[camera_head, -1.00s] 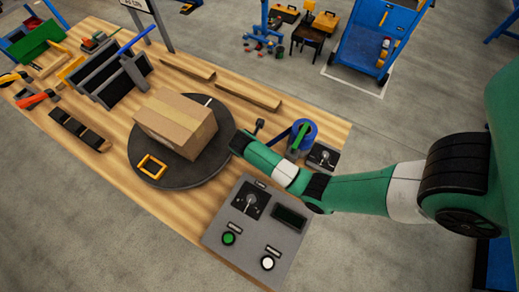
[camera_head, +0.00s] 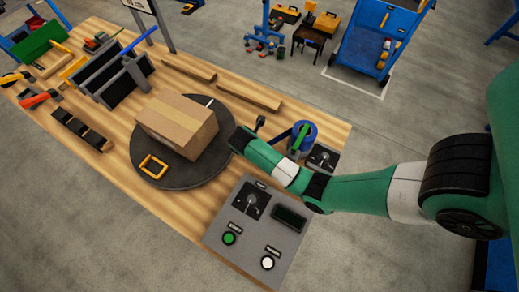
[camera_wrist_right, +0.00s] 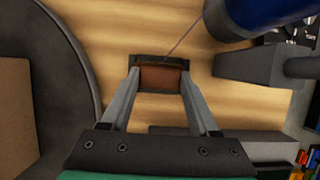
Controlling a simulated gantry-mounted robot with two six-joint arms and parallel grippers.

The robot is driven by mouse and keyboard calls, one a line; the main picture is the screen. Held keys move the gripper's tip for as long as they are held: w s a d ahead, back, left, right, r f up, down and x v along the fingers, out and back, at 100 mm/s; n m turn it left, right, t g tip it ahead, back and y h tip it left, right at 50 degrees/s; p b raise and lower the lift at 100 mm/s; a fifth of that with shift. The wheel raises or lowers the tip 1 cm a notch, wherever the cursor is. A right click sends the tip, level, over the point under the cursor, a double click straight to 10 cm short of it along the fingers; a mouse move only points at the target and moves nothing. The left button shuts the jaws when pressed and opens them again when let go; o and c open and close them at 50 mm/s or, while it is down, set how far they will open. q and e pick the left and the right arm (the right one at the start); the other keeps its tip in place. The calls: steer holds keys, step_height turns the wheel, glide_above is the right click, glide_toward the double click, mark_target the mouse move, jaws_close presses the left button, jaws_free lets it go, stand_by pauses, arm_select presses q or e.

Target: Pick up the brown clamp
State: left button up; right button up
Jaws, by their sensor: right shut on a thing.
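The brown clamp (camera_wrist_right: 162,77) shows in the right wrist view as a small brown block with a dark edge. It sits between the fingertips of my right gripper (camera_wrist_right: 160,86), with a finger against each side. The wood table surface lies behind it; I cannot tell whether the clamp still touches the wood. In the head view, my right arm comes in from the right and ends beside the round turntable. Its own wrist hides the fingers and the clamp there. My left gripper is not in view.
A cardboard box (camera_head: 178,122) and an orange frame (camera_head: 153,167) lie on the dark turntable (camera_head: 205,172), close to my right wrist. A grey control panel (camera_head: 258,219) lies in front. Wooden strips (camera_head: 247,94) lie at the back.

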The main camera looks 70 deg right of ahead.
steer(key=s+a+r+p, duration=0.3)
steer(key=a+r+p, duration=0.3)
steer(key=r+p, duration=0.2)
steer(key=s+a+r+p, duration=0.3)
steer(key=a+r+p, duration=0.3)
steer(key=r+p, duration=0.1)
steer(key=shift+a+r+p, duration=0.3)
steer(key=shift+r+p, duration=0.05)
steer(key=shift+p, duration=0.55)
